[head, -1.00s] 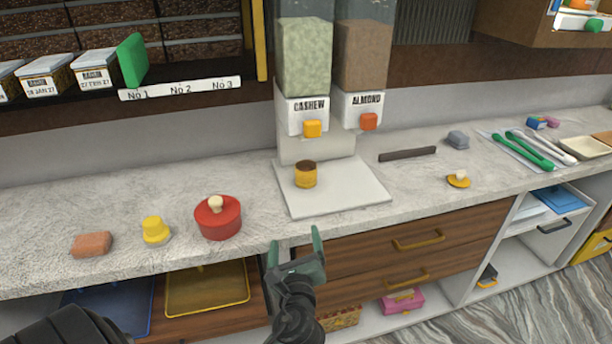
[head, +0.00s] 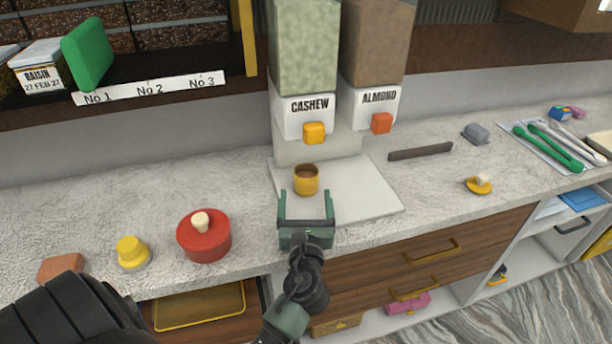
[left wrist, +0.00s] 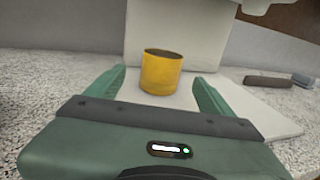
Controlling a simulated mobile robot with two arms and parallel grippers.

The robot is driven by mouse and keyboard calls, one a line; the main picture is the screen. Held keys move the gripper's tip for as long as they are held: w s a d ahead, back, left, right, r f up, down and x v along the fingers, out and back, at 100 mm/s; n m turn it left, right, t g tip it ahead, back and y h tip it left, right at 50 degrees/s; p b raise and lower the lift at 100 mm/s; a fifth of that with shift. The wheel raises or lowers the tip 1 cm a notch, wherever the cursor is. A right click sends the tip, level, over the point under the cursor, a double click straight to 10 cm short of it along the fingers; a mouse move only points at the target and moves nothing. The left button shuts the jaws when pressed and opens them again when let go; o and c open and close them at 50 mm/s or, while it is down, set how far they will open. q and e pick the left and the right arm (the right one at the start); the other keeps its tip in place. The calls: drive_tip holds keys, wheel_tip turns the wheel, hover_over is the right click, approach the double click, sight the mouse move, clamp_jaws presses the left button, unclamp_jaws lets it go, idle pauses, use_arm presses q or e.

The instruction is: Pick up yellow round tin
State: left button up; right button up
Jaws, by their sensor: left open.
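The yellow round tin (head: 306,181) stands upright on a white board (head: 365,199) under the cashew dispenser. Its top is open and shows a dark brown inside. My left gripper (head: 306,207) is open and empty, just in front of the tin, with one finger toward each side of it. In the left wrist view the tin (left wrist: 161,73) shows beyond and between the two green fingertips (left wrist: 160,82), not touching them. My right gripper is not in view.
A red lidded pot (head: 204,238), a yellow knobbed item (head: 131,252) and a brown block (head: 61,267) stand left on the counter. The cashew dispenser (head: 303,115) and almond dispenser (head: 372,108) rise behind the tin. A dark bar (head: 420,151) lies to the right.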

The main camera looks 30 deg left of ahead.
sight(306, 182)
use_arm(q)
drive_tip(key=shift+w+a+r, duration=0.2)
drive_tip(key=shift+w+a, duration=0.05)
drive_tip(key=shift+w, duration=0.15)
drive_tip(key=shift+w+a+r+p, duration=0.2)
drive_tip(key=shift+w+a+p, duration=0.05)
drive_tip(key=shift+w, duration=0.15)
drive_tip(key=shift+w+a+r+p, duration=0.15)
drive_tip(key=shift+w+a+p, duration=0.05)
drive_tip(key=shift+w, duration=0.2)
drive_tip(key=x, duration=0.3)
drive_tip(key=shift+w+a+p, duration=0.15)
drive_tip(key=shift+w+p, duration=0.1)
drive_tip(key=shift+p, duration=0.05)
drive_tip(key=shift+w+a, duration=0.1)
drive_tip(key=shift+w, duration=0.05)
drive_tip(key=c, duration=1.6)
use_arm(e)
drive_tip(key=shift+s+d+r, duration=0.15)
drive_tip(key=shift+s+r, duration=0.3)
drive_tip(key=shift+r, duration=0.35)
